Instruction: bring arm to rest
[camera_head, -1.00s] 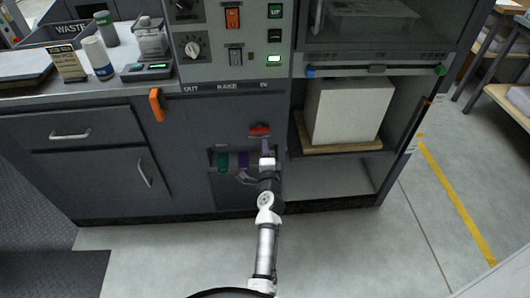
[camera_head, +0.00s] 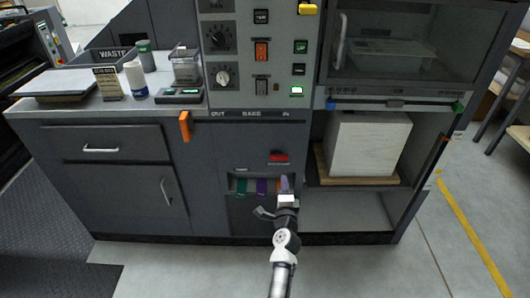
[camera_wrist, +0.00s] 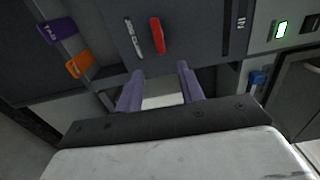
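My gripper (camera_head: 286,186) is in front of the dark cabinet, near the small recess that holds green and purple pieces. In the wrist view my gripper (camera_wrist: 160,88) shows two purple-grey fingers standing apart, with nothing between them but a pale surface beyond. My arm (camera_head: 284,245) reaches up from the bottom of the head view toward the cabinet. A red handle (camera_head: 279,157) is just above my gripper; it also shows in the wrist view (camera_wrist: 157,35). Whether a finger touches the cabinet cannot be told.
An orange handle (camera_head: 185,126) sticks out at the counter's front edge. A white block (camera_head: 368,143) sits on a wooden board in the open bay to the right. The counter holds a waste bin (camera_head: 98,58), bottles and a scale. The floor (camera_head: 440,260) at right is clear.

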